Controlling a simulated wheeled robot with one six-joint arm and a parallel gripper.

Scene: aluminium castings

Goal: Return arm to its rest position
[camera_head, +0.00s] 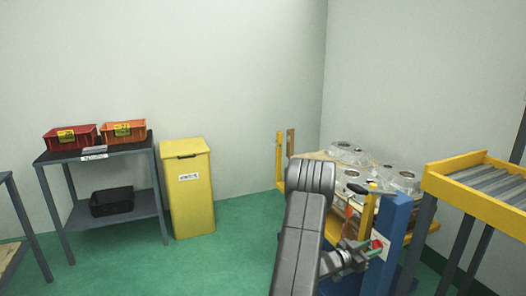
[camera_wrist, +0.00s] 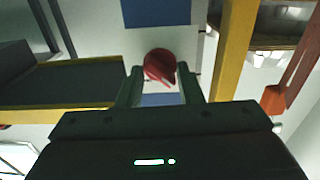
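My arm rises in the lower middle of the head view, and my gripper (camera_head: 372,249) is small at its right, beside a blue post (camera_head: 396,217). In the wrist view my gripper (camera_wrist: 158,80) shows two dark fingers standing apart. A round red thing (camera_wrist: 159,64) appears in the gap between the fingertips, with space on both sides. A small red spot also shows by the gripper in the head view (camera_head: 377,244). I cannot tell whether it is the same thing or how far it is from the fingers.
Aluminium castings (camera_head: 403,179) lie on a yellow-framed stand (camera_head: 281,160) close behind my arm. A yellow roller conveyor (camera_head: 468,199) is at right. A yellow bin (camera_head: 188,192) and a grey table (camera_head: 112,152) with red (camera_head: 70,144) and orange boxes (camera_head: 123,139) stand left. Green floor is free between.

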